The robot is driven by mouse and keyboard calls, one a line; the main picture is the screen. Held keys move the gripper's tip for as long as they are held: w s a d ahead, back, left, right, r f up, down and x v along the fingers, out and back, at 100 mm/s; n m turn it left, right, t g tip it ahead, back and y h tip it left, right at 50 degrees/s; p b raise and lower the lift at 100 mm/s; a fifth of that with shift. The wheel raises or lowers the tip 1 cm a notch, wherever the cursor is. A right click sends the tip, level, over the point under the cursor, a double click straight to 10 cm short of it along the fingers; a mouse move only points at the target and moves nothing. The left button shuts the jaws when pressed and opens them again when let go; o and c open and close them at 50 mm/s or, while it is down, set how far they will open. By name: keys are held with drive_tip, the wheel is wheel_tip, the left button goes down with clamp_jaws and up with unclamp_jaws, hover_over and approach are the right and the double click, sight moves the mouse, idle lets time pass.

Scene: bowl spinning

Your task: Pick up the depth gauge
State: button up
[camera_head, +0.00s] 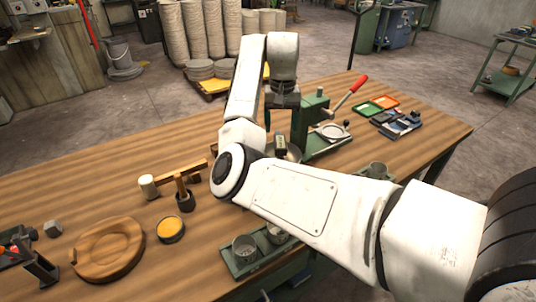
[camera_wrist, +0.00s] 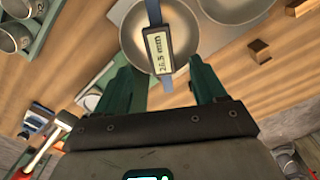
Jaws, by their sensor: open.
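The depth gauge (camera_wrist: 159,50) has a dark block with a pale display reading 26.5 mm and a blue-grey bar running through it. In the wrist view it shows over a metal bowl (camera_wrist: 187,35). My gripper (camera_wrist: 167,75) has two green fingers spread apart, one on each side of the gauge's lower end, with clear gaps. I cannot tell how far the fingertips are from it in depth. In the head view a small dark block, apparently the gauge (camera_head: 281,144), stands by the bowl (camera_head: 293,154), partly hidden by my arm.
Orange and green trays (camera_head: 375,105) lie at the back right. A mallet (camera_head: 150,186), a wooden plate (camera_head: 108,248) and a green cup tray (camera_head: 240,266) are nearer. A second bowl (camera_wrist: 235,8) is beside the first.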

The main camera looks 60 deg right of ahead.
sight(280, 141)
wheel_tip(280, 141, down, 5)
drive_tip(key=shift+w+f, duration=0.1)
drive_tip(key=shift+f, duration=0.1)
drive_tip(key=shift+d+f+p, duration=0.1)
drive_tip(key=shift+f+p, duration=0.5)
drive_tip(key=shift+f, duration=2.1)
drive_tip(key=shift+c, duration=0.4)
clamp_jaws()
drive_tip(key=shift+r, duration=0.1)
